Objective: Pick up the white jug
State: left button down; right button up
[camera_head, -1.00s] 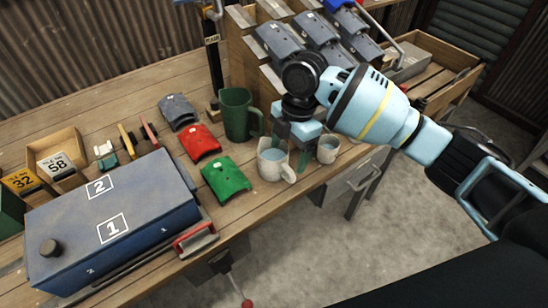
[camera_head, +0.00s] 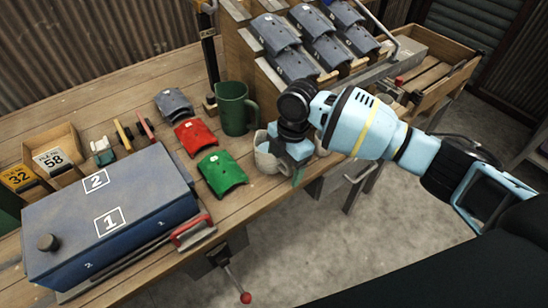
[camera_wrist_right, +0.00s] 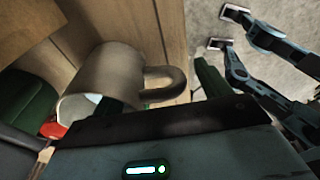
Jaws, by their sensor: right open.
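The white jug (camera_head: 262,158) stands upright near the front edge of the workbench, partly hidden by my right gripper (camera_head: 291,166). My right gripper is open and low over the jug, pointing down on its handle side. In the right wrist view the jug (camera_wrist_right: 122,75) shows its side, its open mouth and its rounded handle. One dark green finger appears at the jug's mouth and the other beyond its handle; I cannot tell whether either touches it.
A green jug (camera_head: 234,108) stands behind the white jug. A slanted rack (camera_head: 245,62) stands behind.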

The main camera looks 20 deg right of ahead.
aim_at(285, 162)
jog(key=shift+c, duration=0.2)
jog(key=c, duration=1.4)
jog(key=shift+o, duration=0.2)
jog(key=shift+r, duration=0.45)
jog(key=r, duration=0.2)
jog(key=shift+s+r, duration=0.25)
jog(key=shift+r, duration=0.1)
jog(key=s+d, duration=0.2)
jog(key=s, duration=0.5)
jog(key=s+d+r+p, duration=0.1)
jog(key=s, duration=0.7)
jog(key=shift+d+r, duration=0.15)
jog(key=shift+d, duration=0.2)
